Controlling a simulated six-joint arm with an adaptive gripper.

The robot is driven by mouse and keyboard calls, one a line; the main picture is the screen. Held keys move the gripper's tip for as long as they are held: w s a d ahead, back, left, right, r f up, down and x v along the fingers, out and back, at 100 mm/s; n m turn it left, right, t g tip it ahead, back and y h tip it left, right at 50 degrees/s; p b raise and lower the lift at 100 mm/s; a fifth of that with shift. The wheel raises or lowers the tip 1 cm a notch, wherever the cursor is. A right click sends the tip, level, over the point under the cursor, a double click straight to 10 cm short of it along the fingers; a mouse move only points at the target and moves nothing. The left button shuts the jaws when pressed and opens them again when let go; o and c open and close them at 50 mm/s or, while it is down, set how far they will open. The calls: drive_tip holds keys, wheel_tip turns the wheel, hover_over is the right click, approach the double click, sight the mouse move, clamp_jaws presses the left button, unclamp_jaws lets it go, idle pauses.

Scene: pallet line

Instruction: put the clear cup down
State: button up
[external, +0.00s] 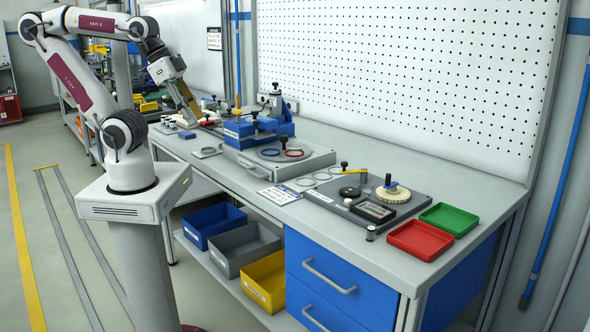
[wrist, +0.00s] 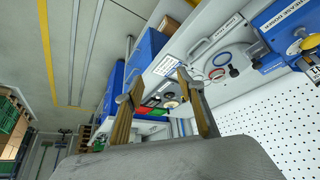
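My gripper (external: 188,106) is over the far left part of the workbench in the external view, angled down and to the right. In the wrist view my gripper (wrist: 160,80) shows two tan fingers standing well apart, with background visible between them. I make out no clear cup, either between the fingers or on the bench. Contact between the fingertips and the small items near them cannot be told.
The grey workbench (external: 455,190) carries a blue fixture (external: 258,130) on a grey base, a dark plate with round parts, a red tray (external: 420,240) and a green tray (external: 448,219). Small items crowd the far left. A white pegboard (external: 400,75) stands behind.

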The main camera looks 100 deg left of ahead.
drive_tip(key=shift+a+f, duration=0.1)
drive_tip(key=n+g+y, duration=0.4)
drive_tip(key=n, duration=0.8)
hover_over(295, 150)
drive_tip(key=s+d, duration=0.2)
wheel_tip(295, 150, down, 8)
drive_tip(key=shift+w+a+n, duration=0.1)
drive_tip(key=shift+a+n, duration=0.2)
drive_tip(key=shift+n, duration=0.4)
drive_tip(key=shift+x, duration=1.2)
